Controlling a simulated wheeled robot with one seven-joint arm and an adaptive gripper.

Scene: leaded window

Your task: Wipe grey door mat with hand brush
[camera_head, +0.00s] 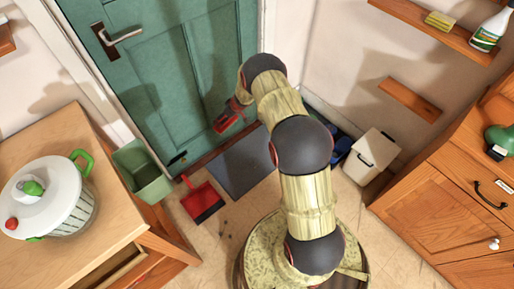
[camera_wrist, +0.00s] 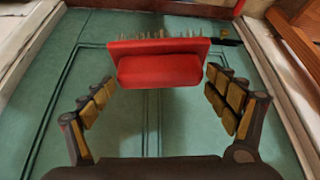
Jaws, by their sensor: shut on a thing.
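The grey door mat (camera_head: 241,166) lies flat on the floor in front of the green door, its right part hidden behind my arm. My gripper (camera_head: 237,106) is above the floor near the door, beyond the mat in the head view. It is shut on the red hand brush (camera_head: 226,119), which is held up off the mat. In the wrist view the brush (camera_wrist: 160,68) sits between the fingertips of my gripper (camera_wrist: 160,80), with its pale bristles along the upper edge of the picture.
A red dustpan (camera_head: 202,199) lies on the floor left of the mat, with dark specks near it. A green bin (camera_head: 143,170) stands by the wooden table (camera_head: 75,130). A white bin (camera_head: 371,158) and blue shoes (camera_head: 341,148) are on the right.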

